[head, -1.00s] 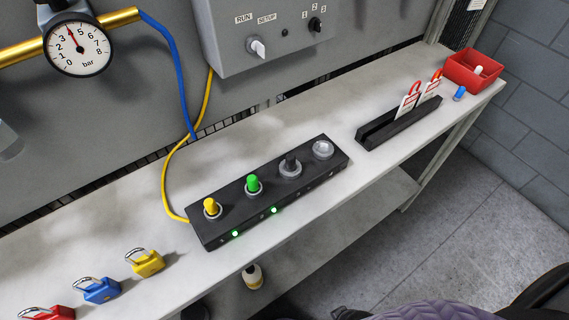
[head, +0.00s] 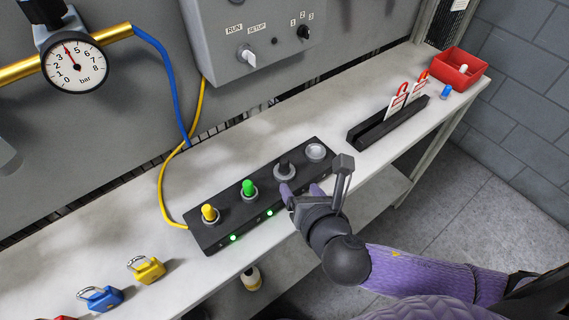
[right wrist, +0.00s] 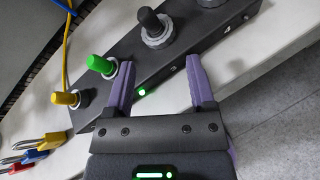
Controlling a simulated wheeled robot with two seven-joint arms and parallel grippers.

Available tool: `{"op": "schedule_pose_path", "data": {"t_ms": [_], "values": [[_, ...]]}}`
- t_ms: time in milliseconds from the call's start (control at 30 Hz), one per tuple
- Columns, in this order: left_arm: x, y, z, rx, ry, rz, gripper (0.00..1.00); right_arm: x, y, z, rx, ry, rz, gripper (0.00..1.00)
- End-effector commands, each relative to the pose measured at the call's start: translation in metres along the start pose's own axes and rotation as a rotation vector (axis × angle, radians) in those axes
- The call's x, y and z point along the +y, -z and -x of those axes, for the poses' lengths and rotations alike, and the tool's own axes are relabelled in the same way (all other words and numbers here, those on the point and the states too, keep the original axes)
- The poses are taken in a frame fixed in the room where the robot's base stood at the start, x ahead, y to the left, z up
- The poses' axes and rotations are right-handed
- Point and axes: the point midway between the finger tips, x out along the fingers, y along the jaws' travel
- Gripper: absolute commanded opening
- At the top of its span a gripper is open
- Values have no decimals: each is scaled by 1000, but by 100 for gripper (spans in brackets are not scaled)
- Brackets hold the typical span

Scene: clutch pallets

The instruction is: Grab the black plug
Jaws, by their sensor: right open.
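My left gripper is out of view.
A yellow plug (head: 208,212) stands left of the green one. A slotted black holder with tags (head: 385,126) and a red bin (head: 460,67) lie to the right. Padlocks (head: 146,269) lie at the left. A control box (head: 255,45) hangs behind.

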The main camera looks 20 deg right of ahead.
Motion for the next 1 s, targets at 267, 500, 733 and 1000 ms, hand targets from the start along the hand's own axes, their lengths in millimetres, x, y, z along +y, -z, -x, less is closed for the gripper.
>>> {"op": "schedule_pose_path", "data": {"t_ms": [267, 500, 733, 1000], "values": [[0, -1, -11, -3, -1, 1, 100, 4, -5, -34, -61, -64, 356, 70], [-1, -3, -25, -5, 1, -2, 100, 9, -11, -76, -61, -64, 350, 70], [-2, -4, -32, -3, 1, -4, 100, 11, -14, -102, -56, -64, 349, 70], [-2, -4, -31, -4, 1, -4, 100, 12, -15, -101, -55, -64, 348, 47]]}}
